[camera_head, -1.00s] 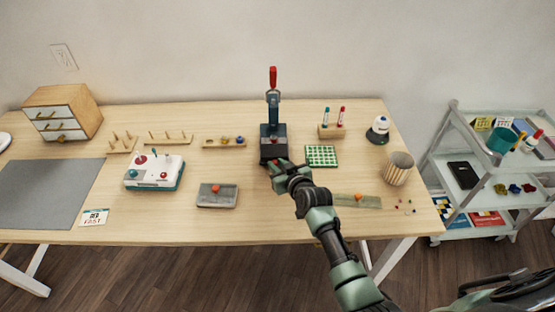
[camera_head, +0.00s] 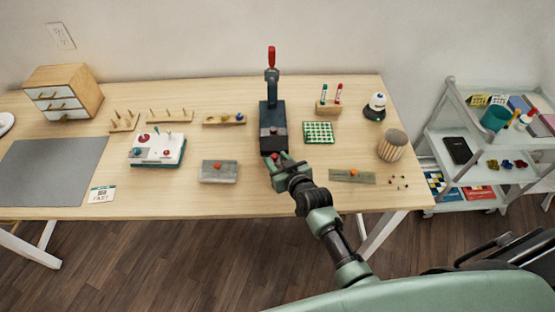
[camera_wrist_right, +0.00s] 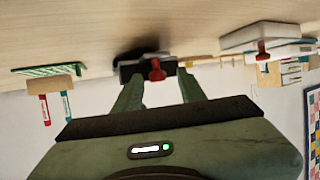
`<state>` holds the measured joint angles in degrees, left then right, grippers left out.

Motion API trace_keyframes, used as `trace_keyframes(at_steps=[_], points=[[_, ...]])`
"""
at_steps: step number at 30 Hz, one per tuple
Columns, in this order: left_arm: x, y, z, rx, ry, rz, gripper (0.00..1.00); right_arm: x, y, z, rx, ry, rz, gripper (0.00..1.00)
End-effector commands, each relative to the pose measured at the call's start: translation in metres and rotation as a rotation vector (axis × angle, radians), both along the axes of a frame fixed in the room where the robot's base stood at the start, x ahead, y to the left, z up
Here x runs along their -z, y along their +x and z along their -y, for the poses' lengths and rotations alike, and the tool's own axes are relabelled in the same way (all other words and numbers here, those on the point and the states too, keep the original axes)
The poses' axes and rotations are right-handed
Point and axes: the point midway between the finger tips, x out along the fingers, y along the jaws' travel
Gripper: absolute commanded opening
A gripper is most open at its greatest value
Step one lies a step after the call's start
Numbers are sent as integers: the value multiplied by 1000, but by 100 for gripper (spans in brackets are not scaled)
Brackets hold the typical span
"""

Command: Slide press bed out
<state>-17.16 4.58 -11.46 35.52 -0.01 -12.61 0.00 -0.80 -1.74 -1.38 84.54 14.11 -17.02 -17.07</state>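The dark press (camera_head: 272,112) with its upright red-topped handle stands at the middle of the table. Its press bed (camera_head: 273,145) reaches out from the base toward me and carries a small red knob at its front end. My right gripper (camera_head: 277,162) is at that front end. In the right wrist view the fingers (camera_wrist_right: 161,82) are apart, on either side of the red knob (camera_wrist_right: 156,70), with visible gaps; the bed's dark front end (camera_wrist_right: 133,70) lies just beyond. Contact with the bed's sides is unclear. My left gripper is out of view.
A grey block (camera_head: 219,171) lies left of my gripper and a flat grey-green strip (camera_head: 352,176) lies right. A green grid board (camera_head: 318,132) is beside the press. A striped cup (camera_head: 391,146) stands near the right edge. The table front by my arm is clear.

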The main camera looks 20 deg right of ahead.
Motion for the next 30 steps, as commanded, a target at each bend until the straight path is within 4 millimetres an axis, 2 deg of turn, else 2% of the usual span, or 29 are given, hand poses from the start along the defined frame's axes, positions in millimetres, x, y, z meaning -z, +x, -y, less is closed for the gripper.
trace_keyframes(at_steps=[5, 12, 18, 30], points=[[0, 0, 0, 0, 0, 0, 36, -3, -7, 1, 1, -1, 1, 40], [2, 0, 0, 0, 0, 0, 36, -16, -43, 5, 0, -1, -1, 40], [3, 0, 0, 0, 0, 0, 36, -27, -67, 7, 0, 0, -1, 40], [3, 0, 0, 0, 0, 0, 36, -30, -72, 8, 0, 0, 0, 40]])
